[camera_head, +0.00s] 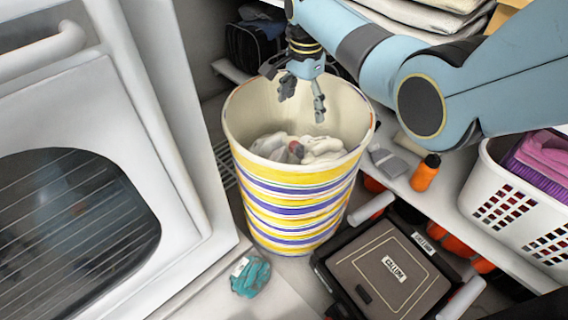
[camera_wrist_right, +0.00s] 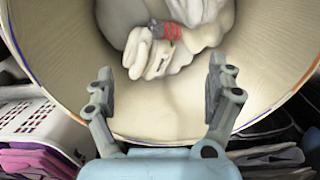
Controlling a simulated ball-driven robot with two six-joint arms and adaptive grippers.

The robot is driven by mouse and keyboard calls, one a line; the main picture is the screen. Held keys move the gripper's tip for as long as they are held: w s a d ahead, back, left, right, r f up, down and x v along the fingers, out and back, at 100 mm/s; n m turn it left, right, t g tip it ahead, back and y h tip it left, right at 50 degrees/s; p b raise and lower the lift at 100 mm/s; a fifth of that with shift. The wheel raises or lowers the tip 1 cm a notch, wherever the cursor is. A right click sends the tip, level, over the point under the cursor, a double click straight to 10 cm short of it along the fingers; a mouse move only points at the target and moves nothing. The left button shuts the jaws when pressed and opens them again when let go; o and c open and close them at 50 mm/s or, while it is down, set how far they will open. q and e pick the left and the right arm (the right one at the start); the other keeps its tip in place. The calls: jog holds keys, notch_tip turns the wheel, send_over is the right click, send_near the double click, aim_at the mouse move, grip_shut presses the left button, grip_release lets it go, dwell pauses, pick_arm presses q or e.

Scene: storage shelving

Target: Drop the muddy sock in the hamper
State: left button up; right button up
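The hamper (camera_head: 300,205) is a tall round bin with yellow, purple and white stripes and a cream inside. White cloth items (camera_head: 308,148) lie at its bottom, with a reddish banded patch (camera_wrist_right: 172,31) among them. I cannot tell whether the muddy sock is one of these. My right gripper (camera_head: 303,98) points down over the hamper's opening, fingers apart and empty. In the right wrist view its fingers (camera_wrist_right: 160,88) are spread, with the hamper's inside beyond them. My left gripper is out of view.
A white front-door appliance (camera_head: 90,120) stands at left. A teal crumpled item (camera_head: 250,276) lies on the floor before the hamper. A brown case (camera_head: 385,265), an orange bottle (camera_head: 425,173) and a white basket (camera_head: 515,215) are at right.

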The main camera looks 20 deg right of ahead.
notch_tip(320, 180, up, 12)
dwell(0.7)
jog(key=shift+s+f, duration=0.1)
